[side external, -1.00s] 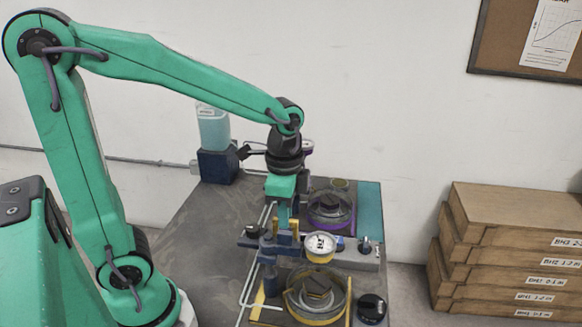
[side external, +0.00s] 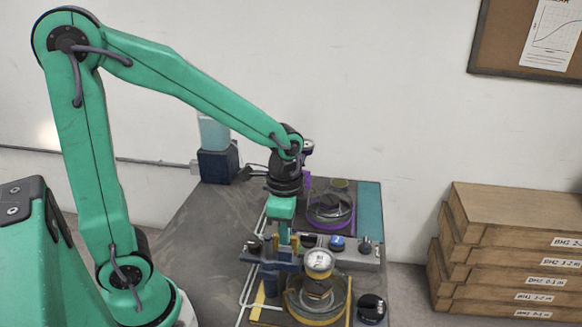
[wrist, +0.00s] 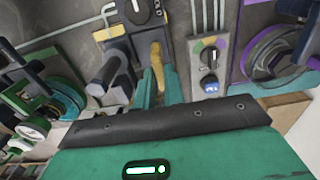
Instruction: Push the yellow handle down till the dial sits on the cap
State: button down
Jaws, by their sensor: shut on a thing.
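My gripper (side external: 284,238) is shut on the yellow handle, low over the lever stand. In the wrist view the yellow handle (wrist: 157,66) stands between the two teal fingers of my gripper (wrist: 160,82); in the side view the fingers partly hide it. The round white dial (side external: 319,261) is tilted, above the dark cap (side external: 318,289) in the yellow-rimmed dish. I cannot tell whether the dial touches the cap.
A purple-rimmed dish (side external: 331,208) stands behind. A control block with knobs (side external: 345,256) is right of the lever. A black round knob (side external: 371,309) lies beside the yellow-rimmed dish. A blue box (side external: 217,166) stands at the back left. The table's left part is clear.

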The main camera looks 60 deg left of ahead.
jog(key=c, duration=1.5)
grip_release()
jog(key=shift+f, duration=0.15)
jog(key=shift+r, duration=3.9)
jog(key=shift+s+r, duration=0.1)
jog(key=s+a+r+n+t, duration=0.1)
jog(key=s+n+t, duration=0.1)
jog(key=n, duration=0.1)
jog(key=s+a+r+n+t, duration=0.1)
jog(key=s+r+n, duration=0.1)
jog(key=s+n, duration=0.1)
jog(key=s+a+r+n+t, duration=0.1)
jog(key=s+n+t, duration=0.1)
jog(key=n, duration=0.1)
jog(key=shift+s+r+t, duration=0.15)
jog(key=shift+s+t, duration=0.1)
jog(key=shift+t, duration=0.05)
